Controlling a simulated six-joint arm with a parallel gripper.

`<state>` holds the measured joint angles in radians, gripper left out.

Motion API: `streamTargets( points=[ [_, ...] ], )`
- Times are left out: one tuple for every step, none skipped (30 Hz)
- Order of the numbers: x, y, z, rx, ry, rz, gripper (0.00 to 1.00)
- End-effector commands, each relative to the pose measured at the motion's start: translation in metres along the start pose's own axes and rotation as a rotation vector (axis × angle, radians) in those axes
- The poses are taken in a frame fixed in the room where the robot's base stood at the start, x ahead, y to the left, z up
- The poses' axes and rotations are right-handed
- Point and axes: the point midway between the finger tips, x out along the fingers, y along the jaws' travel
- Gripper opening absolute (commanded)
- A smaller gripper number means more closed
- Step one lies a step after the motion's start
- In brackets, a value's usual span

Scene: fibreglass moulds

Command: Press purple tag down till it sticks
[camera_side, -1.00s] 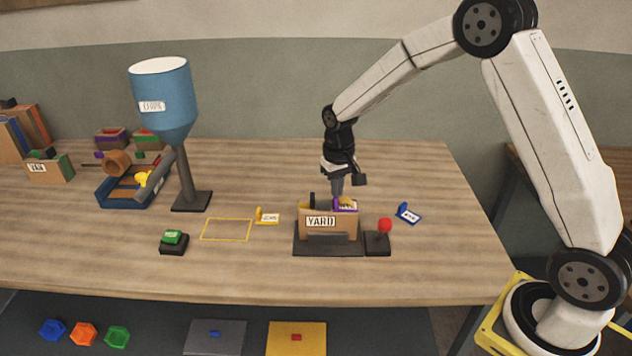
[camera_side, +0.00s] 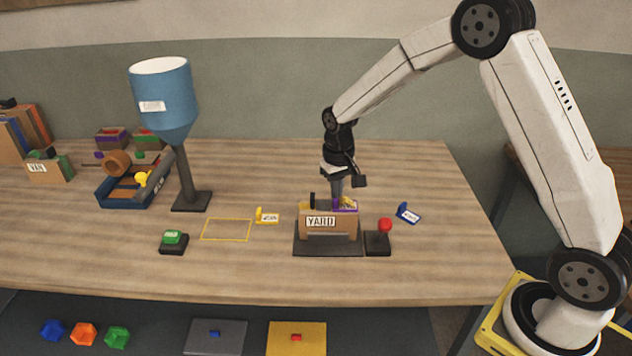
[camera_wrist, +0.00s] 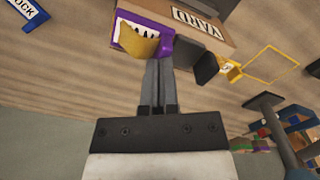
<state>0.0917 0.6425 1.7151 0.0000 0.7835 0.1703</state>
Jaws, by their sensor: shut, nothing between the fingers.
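The purple tag (camera_side: 347,210) lies on top of the cardboard YARD box (camera_side: 345,229), at its right end. In the wrist view the purple tag (camera_wrist: 152,18) shows a white label, partly covered by a curved yellow piece (camera_wrist: 136,42). My gripper (camera_side: 336,207) is shut and empty, pointing down with its fingertips at the tag. In the wrist view my gripper (camera_wrist: 159,65) has its fingers together, with the tips reaching the tag's edge beside the yellow piece. Whether the tips touch the tag, and whether the tag lies fully flat, I cannot tell.
The box stands on a dark base with a red-topped control (camera_side: 384,226) to its right. A blue tag (camera_side: 408,213) lies farther right, a yellow tag (camera_side: 267,216) to the left. A green button (camera_side: 173,240) and a blue hopper (camera_side: 165,100) stand left. The table front is clear.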

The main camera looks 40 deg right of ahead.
Motion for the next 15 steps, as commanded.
streamTargets(
  points=[
    [-0.001,0.000,0.001,0.000,-0.002,0.000,0.00],
    [-0.002,0.000,0.001,0.000,-0.002,0.001,0.00],
    [-0.004,0.000,0.001,0.000,-0.002,0.000,0.00],
    [-0.006,0.000,0.001,0.000,-0.002,0.000,0.00],
    [-0.007,0.000,0.001,0.000,-0.002,0.000,0.00],
    [-0.010,0.000,0.000,0.000,-0.001,0.000,0.00],
    [-0.011,0.000,0.000,0.000,0.000,0.000,0.00],
    [-0.013,0.000,0.000,0.000,0.000,0.000,0.00],
    [-0.016,0.000,0.000,0.000,0.001,0.000,0.00],
    [-0.018,0.000,0.000,0.000,0.000,0.000,0.00],
    [-0.019,0.000,0.000,0.000,0.000,0.000,0.00],
    [-0.022,0.000,0.000,0.000,0.000,0.000,0.00],
    [-0.023,0.000,0.000,0.000,0.000,0.000,0.00],
    [-0.025,0.000,0.000,0.000,0.000,0.000,0.00],
    [-0.027,0.000,0.000,0.000,0.001,0.000,0.00]
  ],
)
